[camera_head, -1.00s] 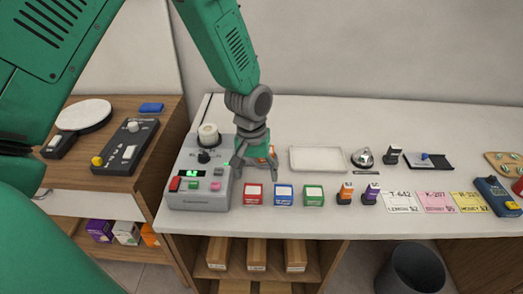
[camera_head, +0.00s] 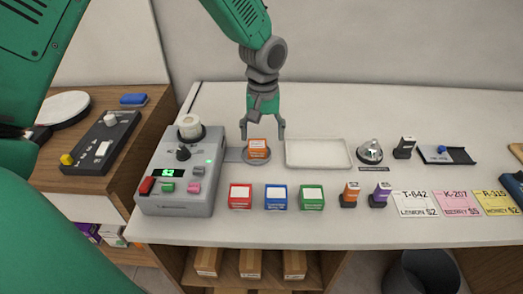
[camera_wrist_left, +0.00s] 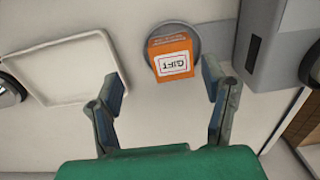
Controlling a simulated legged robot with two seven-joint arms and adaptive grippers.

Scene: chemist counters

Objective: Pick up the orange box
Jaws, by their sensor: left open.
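The orange box (camera_head: 258,149) sits on a round grey plate beside the grey machine in the head view. In the left wrist view the orange box (camera_wrist_left: 171,55) shows a white label reading "GIFT". My left gripper (camera_head: 266,137) is open, with its fingers above and around the back of the box in the head view. In the left wrist view the open fingers (camera_wrist_left: 162,98) stand apart, with the box ahead of the gap between them, not gripped. My right gripper is not in view.
The grey machine (camera_head: 180,190) stands close left of the box, and a white tray (camera_head: 318,153) lies close right. Red (camera_head: 240,196), blue (camera_head: 276,197) and green (camera_head: 312,197) boxes stand in front. A bell (camera_head: 370,152) is farther right.

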